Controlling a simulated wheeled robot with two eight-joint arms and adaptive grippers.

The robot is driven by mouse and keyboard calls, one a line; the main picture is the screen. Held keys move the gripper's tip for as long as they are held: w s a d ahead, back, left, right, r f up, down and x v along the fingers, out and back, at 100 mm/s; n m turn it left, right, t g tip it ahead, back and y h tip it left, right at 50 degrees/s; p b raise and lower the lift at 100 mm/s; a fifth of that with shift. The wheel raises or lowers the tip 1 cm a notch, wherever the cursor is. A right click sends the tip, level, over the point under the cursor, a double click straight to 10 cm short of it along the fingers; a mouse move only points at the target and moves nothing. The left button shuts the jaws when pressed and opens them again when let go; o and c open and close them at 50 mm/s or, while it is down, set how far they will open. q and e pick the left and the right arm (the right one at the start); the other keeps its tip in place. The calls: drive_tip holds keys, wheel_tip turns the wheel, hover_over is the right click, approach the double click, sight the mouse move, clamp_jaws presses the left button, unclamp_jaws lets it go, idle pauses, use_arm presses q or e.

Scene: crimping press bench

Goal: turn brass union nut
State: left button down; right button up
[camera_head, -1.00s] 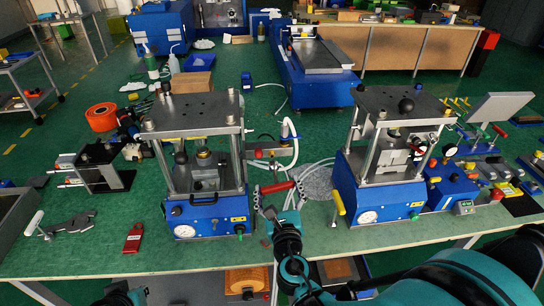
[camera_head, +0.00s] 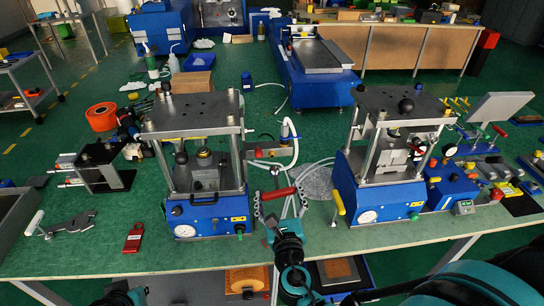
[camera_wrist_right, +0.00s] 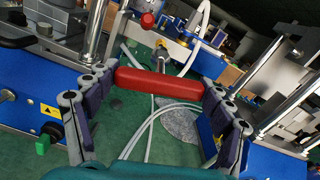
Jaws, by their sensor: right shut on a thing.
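My right gripper (camera_head: 279,196) is in front of the gap between the two presses, above the green bench. Its fingers are shut on the two ends of a red bar handle (camera_wrist_right: 160,82), which also shows in the head view (camera_head: 278,193). A grey metal stem (camera_wrist_right: 160,58) shows just beyond the middle of the bar. Whether the two are joined is unclear. I cannot single out the brass union nut with certainty. A small fitting block (camera_head: 266,152) with a white hose stands behind the gripper.
The left press (camera_head: 208,212) and the right press (camera_head: 372,205) stand close on both sides of the right gripper. White hoses (camera_head: 292,205) lie on the bench below it. A red tag (camera_head: 133,238) and a grey clamp (camera_head: 68,225) lie at the front left.

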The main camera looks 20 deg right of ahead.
sight(275, 174)
drive_tip(key=shift+x, duration=2.25)
drive_tip(key=shift+x, duration=1.2)
drive_tip(key=shift+n, duration=0.9)
drive_tip(key=shift+s, duration=0.1)
drive_tip(key=shift+v, duration=2.35)
